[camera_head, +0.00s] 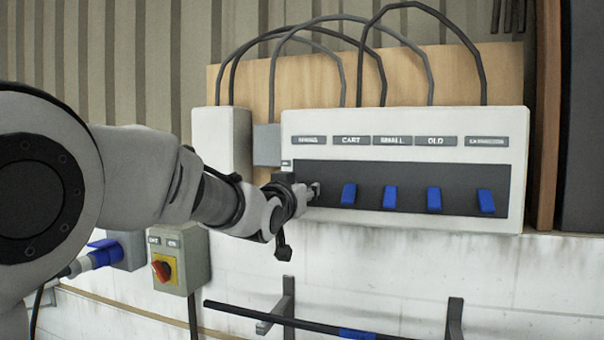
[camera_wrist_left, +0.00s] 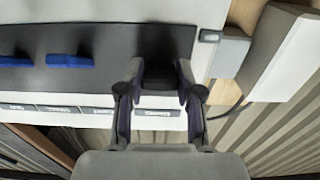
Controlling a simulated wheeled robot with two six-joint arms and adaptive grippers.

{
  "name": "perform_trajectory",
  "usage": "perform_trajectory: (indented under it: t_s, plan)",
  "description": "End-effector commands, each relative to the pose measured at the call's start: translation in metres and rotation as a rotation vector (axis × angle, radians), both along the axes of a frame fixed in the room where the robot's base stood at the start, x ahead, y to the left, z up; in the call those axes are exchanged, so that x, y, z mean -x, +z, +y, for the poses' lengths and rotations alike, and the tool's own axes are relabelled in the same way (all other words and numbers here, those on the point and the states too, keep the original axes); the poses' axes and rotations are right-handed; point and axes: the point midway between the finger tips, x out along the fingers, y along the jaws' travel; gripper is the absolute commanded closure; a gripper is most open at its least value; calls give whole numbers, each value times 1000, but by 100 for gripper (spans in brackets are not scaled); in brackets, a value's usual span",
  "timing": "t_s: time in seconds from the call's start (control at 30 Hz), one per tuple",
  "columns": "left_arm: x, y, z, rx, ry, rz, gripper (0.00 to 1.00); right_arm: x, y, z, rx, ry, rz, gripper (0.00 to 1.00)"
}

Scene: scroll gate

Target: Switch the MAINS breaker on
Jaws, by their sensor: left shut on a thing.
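The white breaker panel (camera_head: 405,120) hangs on a wooden board, with a dark strip holding a row of blue switches. Its labels include CART, SMALL and OLD; the leftmost label (camera_head: 308,141) is too blurred to read surely. My left gripper (camera_head: 312,190) is at the left end of the strip, left of the first visible blue switch (camera_head: 348,195). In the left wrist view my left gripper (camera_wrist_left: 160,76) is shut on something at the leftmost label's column. That leftmost switch is mostly hidden by the fingers, so its position cannot be told. My right gripper is out of view.
Other blue switches (camera_head: 390,197) sit to the right, all alike. A grey box (camera_head: 267,145) and a white box (camera_head: 222,140) stand left of the panel. Below are a red rotary switch (camera_head: 161,270), a blue plug (camera_head: 103,253) and a dark bar on brackets (camera_head: 285,305).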

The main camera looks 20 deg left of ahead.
Motion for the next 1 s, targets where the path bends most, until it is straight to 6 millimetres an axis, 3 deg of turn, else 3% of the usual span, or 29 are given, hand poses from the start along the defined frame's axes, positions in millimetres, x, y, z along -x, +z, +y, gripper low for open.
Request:
perform_trajectory:
  t_s: [0.03,0.2,1.0]
  plan:
    - [0,13,0,-1,-1,34,100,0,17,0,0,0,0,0]
    - [1,12,2,-6,9,153,100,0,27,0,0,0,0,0]
    - [-5,28,0,-24,-1,675,100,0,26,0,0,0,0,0]
